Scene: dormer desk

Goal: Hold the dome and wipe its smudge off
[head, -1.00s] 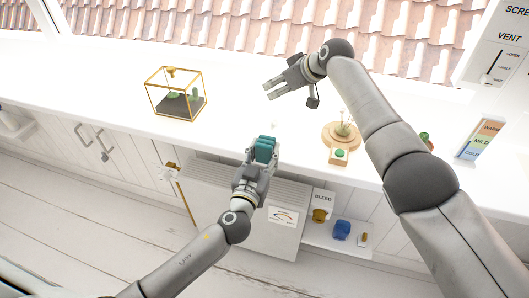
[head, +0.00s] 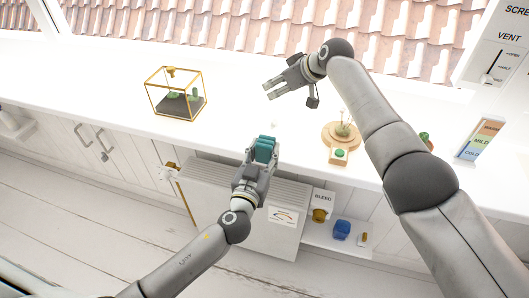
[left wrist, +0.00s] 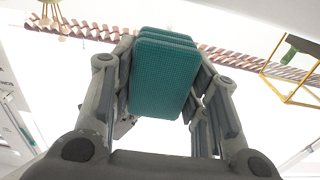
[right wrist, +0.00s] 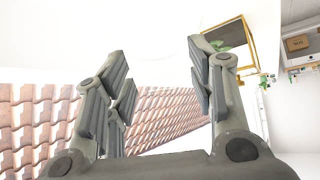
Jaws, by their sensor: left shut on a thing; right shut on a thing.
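My left gripper (head: 263,160) is shut on a teal pad (head: 264,149), just in front of the white counter's front edge. In the left wrist view the teal pad (left wrist: 165,75) shows folded layers between the fingers. My right gripper (head: 268,91) is above the counter, its fingers spaced apart around something clear. In the right wrist view the gap between the fingers (right wrist: 157,65) looks almost empty. The dome's glass is too faint against the white to outline. A small faint mark (head: 274,125) shows between the two grippers; I cannot tell whether it is the smudge.
A gold-framed glass terrarium (head: 191,116) stands on the left of the white counter (head: 110,85). A radiator (head: 215,195) and a low shelf (head: 325,240) with small items are below the counter.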

